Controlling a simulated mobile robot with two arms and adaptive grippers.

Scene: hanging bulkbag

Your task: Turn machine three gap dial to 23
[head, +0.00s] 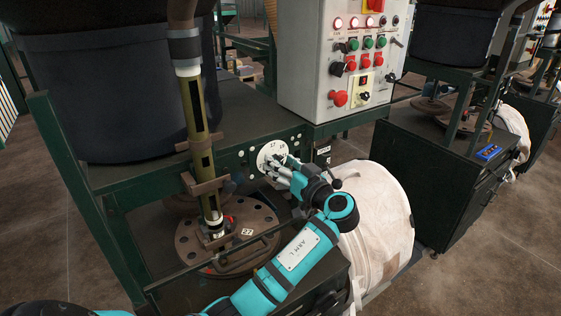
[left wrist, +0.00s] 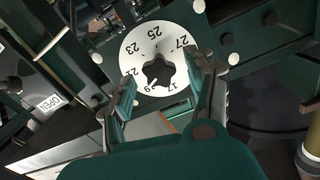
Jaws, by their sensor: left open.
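The gap dial (head: 265,153) is a white numbered disc on the dark green machine panel. In the left wrist view the dial (left wrist: 140,46) appears rotated, with 25 and 27 readable and other numbers partly hidden. A black lobed knob (left wrist: 158,74) sits at its centre; I cannot tell its exact setting. My left gripper (head: 279,170) is at the dial in the head view. In the left wrist view my left gripper (left wrist: 165,84) is open, with its fingers either side of the knob. I cannot tell whether they touch it. My right gripper is out of view.
A grey control box (head: 325,70) with buttons and a red stop knob stands above right of the dial. A white bulk bag (head: 375,215) is close to the right of my left arm. A vertical pipe (head: 196,130) and round perforated plate (head: 250,235) are on the left.

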